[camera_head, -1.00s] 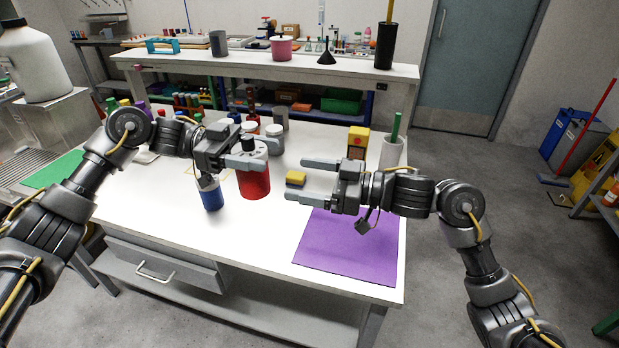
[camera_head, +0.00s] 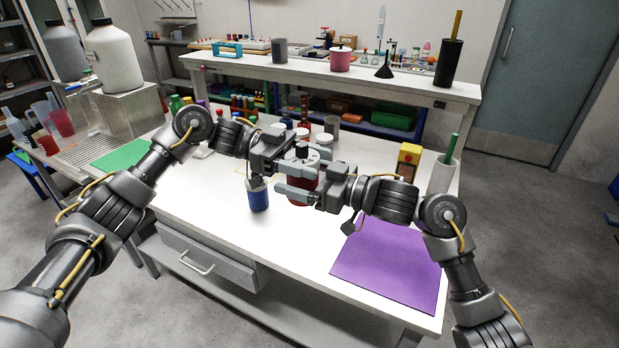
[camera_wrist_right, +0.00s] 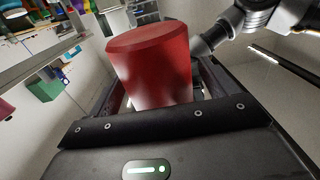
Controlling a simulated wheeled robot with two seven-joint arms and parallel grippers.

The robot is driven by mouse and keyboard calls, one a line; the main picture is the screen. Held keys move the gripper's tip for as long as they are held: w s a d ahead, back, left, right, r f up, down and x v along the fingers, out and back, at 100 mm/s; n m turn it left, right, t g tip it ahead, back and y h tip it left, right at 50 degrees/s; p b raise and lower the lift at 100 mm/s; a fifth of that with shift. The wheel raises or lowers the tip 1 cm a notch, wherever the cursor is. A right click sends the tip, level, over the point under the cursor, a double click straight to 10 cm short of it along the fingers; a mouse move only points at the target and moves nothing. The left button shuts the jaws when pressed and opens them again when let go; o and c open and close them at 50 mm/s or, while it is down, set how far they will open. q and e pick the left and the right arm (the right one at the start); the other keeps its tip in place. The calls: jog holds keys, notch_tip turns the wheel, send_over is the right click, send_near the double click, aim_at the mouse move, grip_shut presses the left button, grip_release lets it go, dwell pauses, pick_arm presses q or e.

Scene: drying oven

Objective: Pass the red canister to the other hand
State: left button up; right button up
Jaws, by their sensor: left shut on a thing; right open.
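The red canister (camera_head: 304,183) with a dark cap hangs in my left gripper (camera_head: 301,159), which is shut on its upper part, above the white table. My right gripper (camera_head: 283,178) is open and comes in from the right, its fingers reaching across the canister. In the right wrist view the canister (camera_wrist_right: 153,70) fills the space between the right fingers, close to the palm. The fingers partly hide the canister in the head view, and I cannot tell whether they touch it.
A blue container (camera_head: 258,197) stands on the table just left of the canister. A purple mat (camera_head: 390,268) lies at the right. A yellow box with a red button (camera_head: 409,158) and a white holder (camera_head: 443,175) stand behind it. Jars stand behind the grippers.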

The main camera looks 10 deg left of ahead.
jog(key=c, duration=0.9)
pick_arm(q)
jog(key=o, duration=1.1)
pick_arm(e)
jog(key=shift+c, duration=1.1)
pick_arm(q)
jog(key=shift+a, duration=0.1)
jog(key=v, duration=1.2)
